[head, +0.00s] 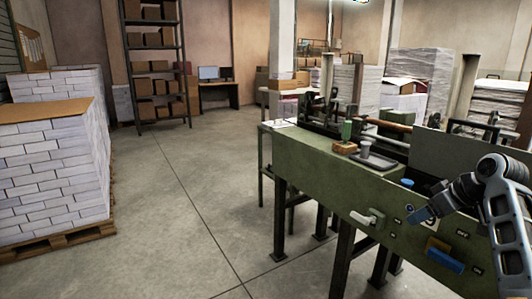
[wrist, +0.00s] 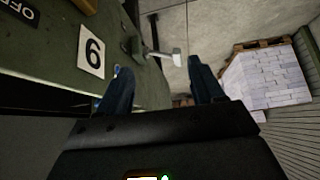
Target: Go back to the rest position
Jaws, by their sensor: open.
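My gripper (wrist: 160,85) shows in the wrist view with its two blue-grey fingers spread apart and nothing between them. In the head view my arm is at the right edge, beside the front panel of the green machine (head: 325,178). A pale lever handle (wrist: 176,57) shows beyond and between the fingers; the same lever (head: 362,219) sticks out of the panel in the head view.
A blue block (head: 444,254) and a blue knob (head: 407,183) are on the machine near my arm. A cup (head: 365,149) and a wooden block (head: 345,147) sit on its top. Paper stacks on a pallet (head: 62,241) stand left. The floor between is clear.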

